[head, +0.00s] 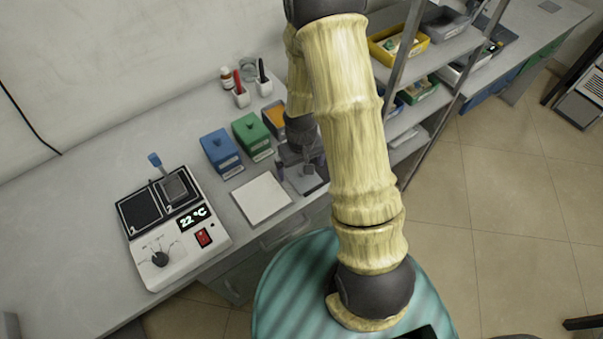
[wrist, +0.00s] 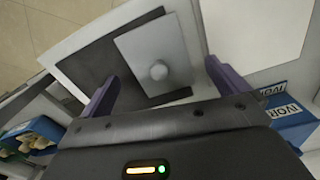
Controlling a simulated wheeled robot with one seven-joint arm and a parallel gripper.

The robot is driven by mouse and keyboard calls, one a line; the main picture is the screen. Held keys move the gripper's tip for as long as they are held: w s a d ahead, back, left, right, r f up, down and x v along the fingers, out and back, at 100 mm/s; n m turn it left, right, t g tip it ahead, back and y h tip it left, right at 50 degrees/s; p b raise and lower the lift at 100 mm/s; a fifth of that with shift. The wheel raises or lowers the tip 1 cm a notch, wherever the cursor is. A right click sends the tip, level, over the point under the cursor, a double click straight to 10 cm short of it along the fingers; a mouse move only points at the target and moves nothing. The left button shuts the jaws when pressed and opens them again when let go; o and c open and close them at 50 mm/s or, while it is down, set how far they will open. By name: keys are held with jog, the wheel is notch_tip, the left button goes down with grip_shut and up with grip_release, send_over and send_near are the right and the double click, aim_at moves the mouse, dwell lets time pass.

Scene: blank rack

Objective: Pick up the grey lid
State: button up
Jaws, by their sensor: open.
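The grey lid (wrist: 150,50) is a flat square plate with a round knob (wrist: 158,70) in its middle. It lies on a dark square mat (wrist: 92,75) in the wrist view. My gripper (wrist: 160,72) is open above it, with one purple finger to each side of the knob and a gap on both sides. The fingers do not appear to touch the lid. In the head view my gripper (head: 300,165) hangs over the dark mat (head: 315,187) and hides much of the lid.
A white square tile (head: 262,198) lies left of the mat. Blue (head: 221,152) and green (head: 252,136) boxes stand behind. A heater (head: 172,235) reading 22 °C is further left, with a grey block (head: 178,184) on it. Shelves with bins (head: 400,45) stand right.

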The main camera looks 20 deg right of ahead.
jog(key=shift+f, duration=0.95)
jog(key=shift+c, duration=0.4)
jog(key=c, duration=0.9)
